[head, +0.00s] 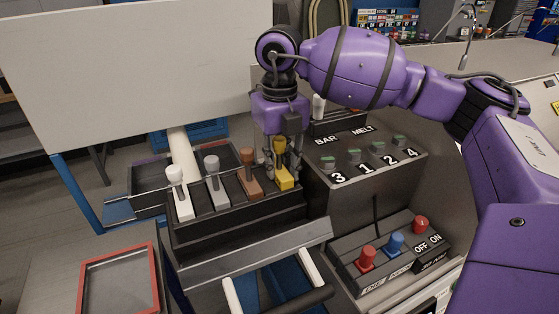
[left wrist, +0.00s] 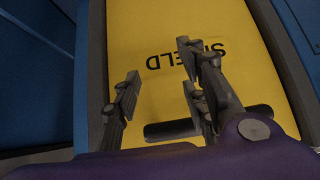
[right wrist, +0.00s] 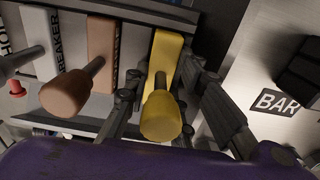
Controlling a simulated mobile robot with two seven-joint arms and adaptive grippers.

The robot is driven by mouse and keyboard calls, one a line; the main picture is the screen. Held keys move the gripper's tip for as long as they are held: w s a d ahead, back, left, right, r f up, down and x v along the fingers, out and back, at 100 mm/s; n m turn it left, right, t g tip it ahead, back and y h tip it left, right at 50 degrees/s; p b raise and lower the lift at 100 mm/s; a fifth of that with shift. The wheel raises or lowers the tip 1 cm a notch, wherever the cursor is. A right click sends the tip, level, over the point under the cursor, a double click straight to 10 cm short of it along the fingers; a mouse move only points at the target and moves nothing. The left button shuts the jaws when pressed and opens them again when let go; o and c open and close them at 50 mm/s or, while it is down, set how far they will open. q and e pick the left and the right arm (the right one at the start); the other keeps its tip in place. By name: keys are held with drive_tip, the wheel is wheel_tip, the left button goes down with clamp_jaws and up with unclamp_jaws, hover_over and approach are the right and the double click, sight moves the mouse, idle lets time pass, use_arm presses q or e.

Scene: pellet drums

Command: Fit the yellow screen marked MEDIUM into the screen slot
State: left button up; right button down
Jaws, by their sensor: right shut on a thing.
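A yellow screen (head: 285,180) with an upright yellow knob handle stands in the right-hand end of a dark rack. In the right wrist view its yellow handle (right wrist: 160,118) is between my fingers; no MEDIUM marking is readable. My right gripper (head: 283,160) comes from above and is shut on the yellow screen's handle. The screen still sits among the rack's other plates. My left gripper (left wrist: 165,82) shows only in the left wrist view, open and empty, above a yellow panel marked SHIELD (left wrist: 215,50). I cannot make out which opening is the screen slot.
White, grey and brown (head: 250,177) plates with knobs stand beside the yellow one in the rack (head: 225,228). A panel marked BAR and MELT (head: 365,150) with numbered knobs is close on the right. Below it is a red and blue knob box (head: 390,250). A red-edged tray (head: 120,285) lies front left.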

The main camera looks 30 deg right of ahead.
sight(279, 139)
use_arm(q)
drive_tip(key=shift+s+f, duration=0.15)
use_arm(e)
drive_tip(key=shift+f, duration=0.3)
drive_tip(key=c, duration=1.4)
unclamp_jaws()
wheel_tip(279, 139, up, 12)
drive_tip(key=shift+r, duration=0.1)
